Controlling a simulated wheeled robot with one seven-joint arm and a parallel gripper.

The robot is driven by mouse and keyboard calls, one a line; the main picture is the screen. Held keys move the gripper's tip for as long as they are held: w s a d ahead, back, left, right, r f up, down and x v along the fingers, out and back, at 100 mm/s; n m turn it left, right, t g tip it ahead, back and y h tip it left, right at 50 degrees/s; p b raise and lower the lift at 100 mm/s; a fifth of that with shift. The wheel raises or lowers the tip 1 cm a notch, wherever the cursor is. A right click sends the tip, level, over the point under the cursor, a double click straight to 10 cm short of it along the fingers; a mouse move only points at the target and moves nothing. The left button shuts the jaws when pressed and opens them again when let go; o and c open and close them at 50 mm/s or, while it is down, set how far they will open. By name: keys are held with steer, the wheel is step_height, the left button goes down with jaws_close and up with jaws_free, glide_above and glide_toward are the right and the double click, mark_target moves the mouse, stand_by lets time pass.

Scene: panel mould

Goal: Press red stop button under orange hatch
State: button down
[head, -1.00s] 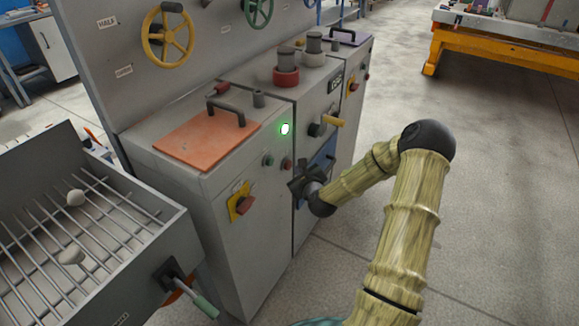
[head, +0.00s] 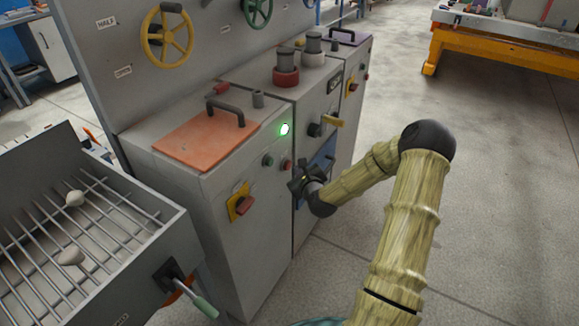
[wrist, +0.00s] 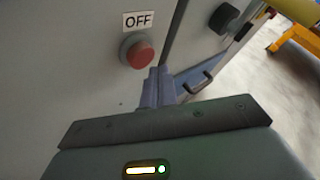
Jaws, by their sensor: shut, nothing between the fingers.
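The orange hatch (head: 205,140) lies shut on top of the grey cabinet, with a dark handle on it. On the cabinet's front, below the hatch's right side, is a small red button (head: 287,165) beside a dark green one (head: 268,160). In the wrist view a round red button (wrist: 141,55) sits in a dark collar under an OFF label. My gripper (head: 298,186) is in front of the cabinet, just below and right of the red button. In the wrist view its shut, empty fingers (wrist: 157,78) point just below and right of the button; contact cannot be told.
A lit green lamp (head: 285,129) is above the buttons. A red switch on a yellow plate (head: 240,202) is lower left. A yellow-handled lever (head: 332,121) and a blue panel (head: 322,161) are close to my gripper. A grill tray (head: 140,275) stands left; open floor lies right.

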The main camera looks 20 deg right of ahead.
stand_by(0.7)
steer(key=shift+w+a, duration=0.3)
steer(key=shift+w, duration=0.05)
steer(key=shift+w+a, duration=0.3)
steer(key=shift+w, duration=0.05)
stand_by(1.1)
steer(key=shift+s+d, duration=0.5)
steer(key=shift+s, duration=0.2)
steer(key=s+d, duration=0.1)
steer(key=s, duration=0.1)
steer(key=s+d+p, duration=0.1)
steer(key=s+d, duration=0.1)
steer(key=shift+d, duration=0.1)
stand_by(0.5)
stand_by(0.5)
